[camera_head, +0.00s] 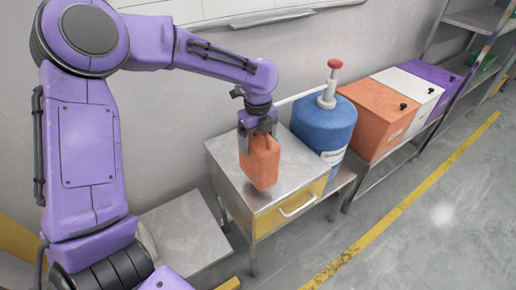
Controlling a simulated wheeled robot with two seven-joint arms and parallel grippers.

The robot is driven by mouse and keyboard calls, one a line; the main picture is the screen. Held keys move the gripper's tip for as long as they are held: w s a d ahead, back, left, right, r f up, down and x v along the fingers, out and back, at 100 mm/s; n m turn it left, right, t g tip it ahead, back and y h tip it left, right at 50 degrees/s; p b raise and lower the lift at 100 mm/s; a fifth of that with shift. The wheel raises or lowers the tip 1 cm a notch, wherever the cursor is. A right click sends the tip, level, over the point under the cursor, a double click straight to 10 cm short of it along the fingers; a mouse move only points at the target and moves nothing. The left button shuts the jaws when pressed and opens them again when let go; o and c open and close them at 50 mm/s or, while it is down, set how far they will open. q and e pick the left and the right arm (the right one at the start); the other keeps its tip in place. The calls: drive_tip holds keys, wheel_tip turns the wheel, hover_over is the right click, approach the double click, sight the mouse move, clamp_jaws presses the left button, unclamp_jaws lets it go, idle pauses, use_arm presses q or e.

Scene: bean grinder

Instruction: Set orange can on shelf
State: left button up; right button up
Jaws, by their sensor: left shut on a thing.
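The orange can (262,164) hangs upright from my left gripper (259,134), which is shut on its top. The can is in front of and over the metal top of a small cabinet (228,160) with a yellow drawer. I cannot tell whether the can's base touches that top. A metal shelf rack (478,18) stands at the far upper right. My right gripper is not in view.
A blue container (322,124) with a red-topped pump stands just right of the cabinet. Orange (376,115), white (412,88) and purple (432,76) boxes stand in a row farther right. A low grey platform (185,232) is at lower left. The floor at right is clear.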

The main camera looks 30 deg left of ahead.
use_arm(q)
drive_tip(key=f, duration=0.3)
drive_tip(key=w+f+p, duration=0.1)
drive_tip(key=shift+w+a+f, duration=0.1)
drive_tip(key=shift+a+f, duration=0.2)
drive_tip(key=shift+a, duration=0.05)
drive_tip(key=o, duration=1.8)
drive_tip(key=shift+f, duration=0.15)
drive_tip(key=shift+o, duration=0.2)
wheel_tip(320, 180, up, 12)
drive_tip(key=shift+r+b, duration=0.15)
drive_tip(key=shift+b, duration=0.45)
